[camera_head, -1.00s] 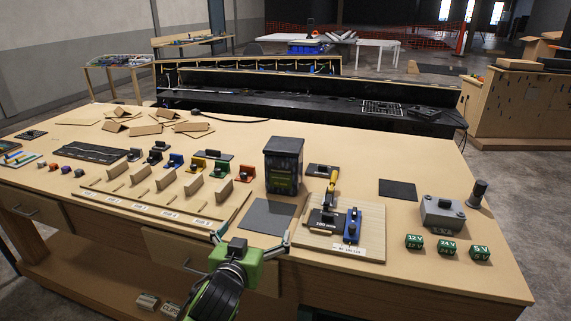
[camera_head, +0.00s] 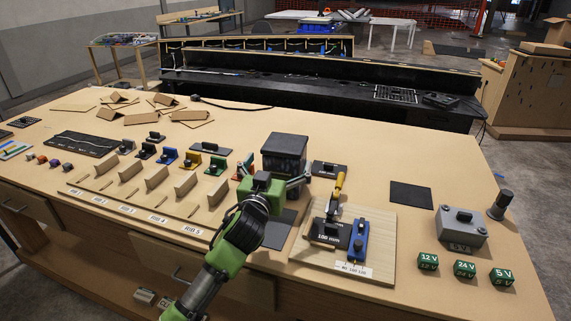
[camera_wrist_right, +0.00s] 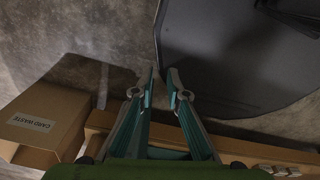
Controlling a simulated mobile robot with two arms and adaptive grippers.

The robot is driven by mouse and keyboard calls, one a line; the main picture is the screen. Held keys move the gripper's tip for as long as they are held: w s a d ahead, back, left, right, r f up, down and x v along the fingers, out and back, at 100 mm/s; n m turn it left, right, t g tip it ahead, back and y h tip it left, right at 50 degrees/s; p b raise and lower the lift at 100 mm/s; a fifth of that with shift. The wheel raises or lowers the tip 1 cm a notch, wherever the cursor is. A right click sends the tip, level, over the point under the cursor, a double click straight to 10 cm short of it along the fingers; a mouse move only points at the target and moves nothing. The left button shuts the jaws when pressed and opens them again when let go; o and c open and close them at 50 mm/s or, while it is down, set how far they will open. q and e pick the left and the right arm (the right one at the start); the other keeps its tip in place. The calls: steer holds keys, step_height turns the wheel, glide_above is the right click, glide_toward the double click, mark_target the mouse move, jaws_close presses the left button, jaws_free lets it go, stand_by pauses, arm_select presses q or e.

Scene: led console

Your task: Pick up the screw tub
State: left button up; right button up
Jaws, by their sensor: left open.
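The screw tub, a dark lidded box (camera_head: 285,145), stands upright on the workbench, just beyond my left gripper. My left gripper (camera_head: 274,170) is open, with one finger on each side of the tub's near face. The green gripper body hides the tub's lower part, so I cannot tell whether the fingers touch it. My right gripper (camera_wrist_right: 162,75) shows only in the right wrist view; its fingertips are a little apart with nothing between them.
Card slots (camera_head: 157,178) and small coloured blocks are to the left. A grey box (camera_head: 461,228) and green voltage cubes (camera_head: 464,269) are at the right.

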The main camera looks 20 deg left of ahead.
mark_target(281, 157)
arm_select(q)
steer(key=w, duration=0.3)
steer(key=shift+w+a+f, duration=0.1)
steer(key=shift+w+f, duration=0.05)
steer(key=shift+w, duration=0.2)
steer(key=shift+w+a+p, duration=0.1)
steer(key=shift+w+p, duration=0.2)
steer(key=shift+p, duration=0.15)
steer(key=w, duration=0.3)
steer(key=shift+a+f+p, duration=0.2)
steer(key=shift+f+p, duration=0.05)
steer(key=shift+p, duration=0.15)
steer(key=shift+w, duration=0.65)
arm_select(e)
steer(key=shift+w+r, duration=0.75)
steer(key=shift+r, duration=0.25)
steer(key=shift+d, duration=0.1)
